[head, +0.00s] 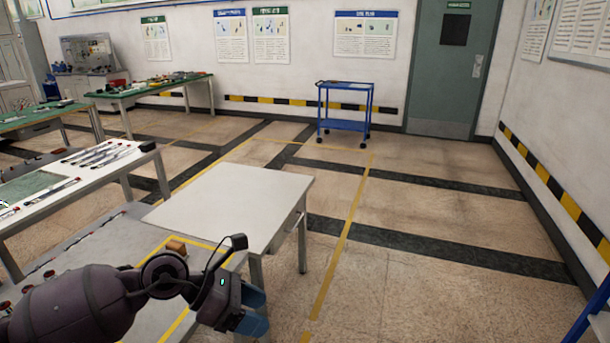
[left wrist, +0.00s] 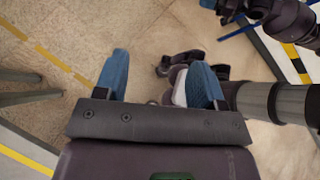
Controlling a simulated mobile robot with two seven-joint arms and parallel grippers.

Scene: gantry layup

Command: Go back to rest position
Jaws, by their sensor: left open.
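My left gripper (head: 257,309) is at the lower middle of the head view, past the right edge of the near grey table. Its two blue fingers stand apart with nothing between them. In the left wrist view the left gripper (left wrist: 160,62) is also open, over the tiled floor, with dark parts of my own body behind. Another dark gripper part, seemingly of my right arm (left wrist: 230,10), is cut by the top edge of the left wrist view. The state of its fingers cannot be made out.
A white table (head: 230,200) stands just beyond my left arm. A brown block (head: 176,247) lies by the yellow-taped area on the near table. A blue cart (head: 345,108) stands by the far wall. Blue frame parts (head: 595,310) show at lower right. The floor (head: 420,210) between is clear.

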